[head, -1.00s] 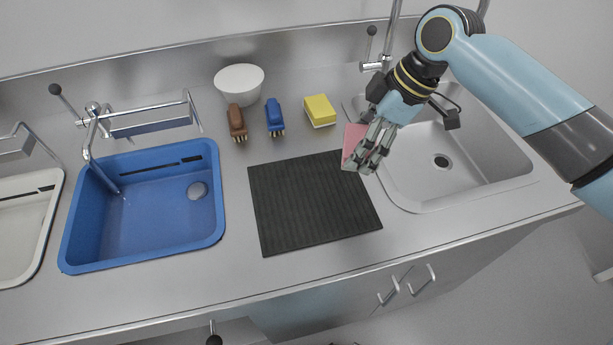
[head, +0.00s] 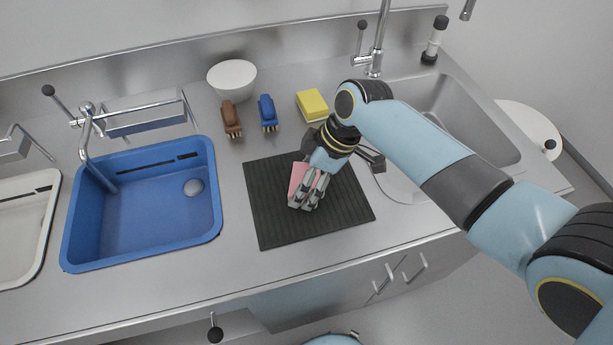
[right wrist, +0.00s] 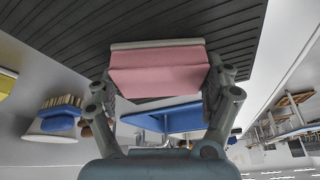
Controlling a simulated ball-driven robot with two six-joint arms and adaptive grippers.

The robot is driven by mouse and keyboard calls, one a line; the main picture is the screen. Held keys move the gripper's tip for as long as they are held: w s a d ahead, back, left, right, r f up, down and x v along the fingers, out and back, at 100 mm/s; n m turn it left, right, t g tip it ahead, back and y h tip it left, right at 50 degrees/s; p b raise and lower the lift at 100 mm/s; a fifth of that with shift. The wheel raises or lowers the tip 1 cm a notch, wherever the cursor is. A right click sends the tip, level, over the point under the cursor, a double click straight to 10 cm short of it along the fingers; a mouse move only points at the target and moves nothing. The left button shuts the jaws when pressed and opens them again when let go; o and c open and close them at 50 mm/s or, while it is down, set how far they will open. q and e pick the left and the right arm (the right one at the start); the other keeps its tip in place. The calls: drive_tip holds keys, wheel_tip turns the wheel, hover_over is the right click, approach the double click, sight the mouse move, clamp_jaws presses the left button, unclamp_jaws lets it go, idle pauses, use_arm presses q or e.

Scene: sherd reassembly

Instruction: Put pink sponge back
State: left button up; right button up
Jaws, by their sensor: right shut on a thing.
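The pink sponge (head: 297,177) is held in my right gripper (head: 309,192) over the dark ribbed mat (head: 274,222). In the right wrist view the sponge (right wrist: 158,72) sits between both fingers, with a pale layer along one edge and the mat's ribs (right wrist: 75,30) behind it. In the head view the fingers hide part of the sponge. I cannot tell whether it touches the mat. My left gripper is not in view.
Behind the mat are a yellow sponge (head: 312,104), a blue brush (head: 267,112), a brown brush (head: 231,118) and a white bowl (head: 232,78). A blue sink (head: 140,222) lies left and a steel sink (head: 470,125) right. The counter's front strip is clear.

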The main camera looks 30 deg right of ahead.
drive_tip(key=o, duration=0.6)
drive_tip(key=shift+f, duration=0.2)
drive_tip(key=o, duration=0.4)
drive_tip(key=shift+r, duration=0.15)
drive_tip(key=shift+d+r, duration=0.15)
drive_tip(key=shift+r, duration=0.15)
drive_tip(key=v, duration=1.1)
drive_tip(key=shift+r, duration=0.25)
drive_tip(key=shift+s, duration=0.1)
